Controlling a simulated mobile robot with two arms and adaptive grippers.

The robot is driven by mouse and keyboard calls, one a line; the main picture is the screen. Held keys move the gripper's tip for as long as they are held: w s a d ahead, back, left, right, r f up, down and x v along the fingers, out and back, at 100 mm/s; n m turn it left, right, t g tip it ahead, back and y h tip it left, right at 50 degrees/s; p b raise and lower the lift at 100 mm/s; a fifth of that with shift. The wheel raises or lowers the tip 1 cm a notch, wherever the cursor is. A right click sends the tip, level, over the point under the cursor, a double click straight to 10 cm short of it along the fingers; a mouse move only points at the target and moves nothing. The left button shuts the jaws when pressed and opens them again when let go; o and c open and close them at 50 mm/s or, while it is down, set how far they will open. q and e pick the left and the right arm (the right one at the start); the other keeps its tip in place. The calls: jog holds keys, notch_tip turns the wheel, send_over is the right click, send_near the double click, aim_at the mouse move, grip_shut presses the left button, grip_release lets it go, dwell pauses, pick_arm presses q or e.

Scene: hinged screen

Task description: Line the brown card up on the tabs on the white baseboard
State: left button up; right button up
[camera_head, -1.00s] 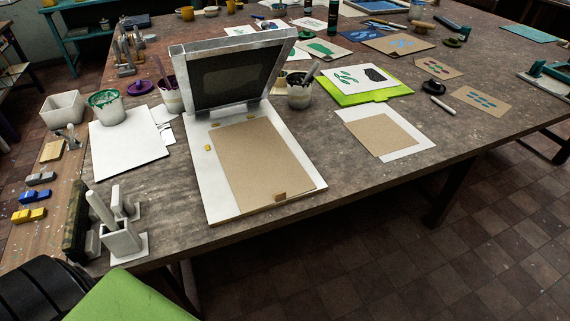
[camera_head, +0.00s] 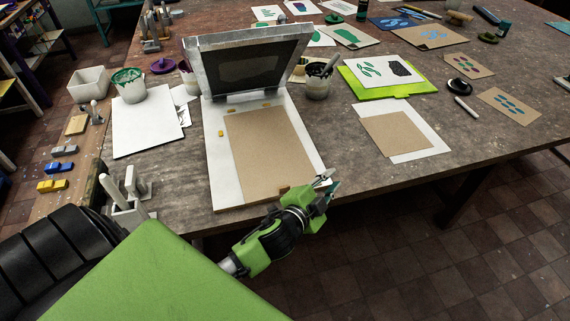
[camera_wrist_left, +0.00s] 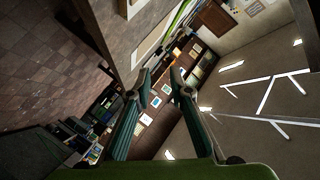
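The brown card (camera_head: 270,150) lies on the white baseboard (camera_head: 217,180) below the raised hinged screen (camera_head: 248,66). Small yellow tabs (camera_head: 221,134) show on the board near the card's left and far edges. My left gripper (camera_head: 329,182) is at the board's near right corner, apart from the card as far as I can tell. In the left wrist view its two fingers (camera_wrist_left: 160,82) are spread with nothing between them. My right gripper is not in view.
A second brown card (camera_head: 396,134) lies on white paper to the right. A pot with a tool (camera_head: 318,80) stands right of the screen. White paper (camera_head: 147,128) and a paint pot (camera_head: 128,84) are at the left.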

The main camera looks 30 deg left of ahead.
pick_arm(q)
jog(key=w+d+r+m+t+h, duration=0.2)
jog(key=w+d+r+m+h, duration=0.1)
jog(key=d+r+m+h, duration=0.95)
jog(key=s+d+r+m+g+h, duration=0.2)
jog(key=d+m+g, duration=0.3)
jog(key=m, duration=0.5)
jog(key=m+g+y+p, duration=0.1)
jog(key=m+g+y, duration=1.05)
jog(key=y, duration=0.35)
send_over(285, 187)
jog(key=shift+g, duration=0.25)
notch_tip(285, 187, down, 13)
jog(key=shift+r, duration=0.1)
jog(key=shift+a, duration=0.2)
notch_tip(285, 187, down, 8)
jog(key=b, duration=0.4)
jog(key=shift+d+b, duration=0.1)
jog(key=shift+b, duration=0.3)
jog(key=shift+c, duration=0.3)
jog(key=shift+r, duration=0.15)
grip_shut()
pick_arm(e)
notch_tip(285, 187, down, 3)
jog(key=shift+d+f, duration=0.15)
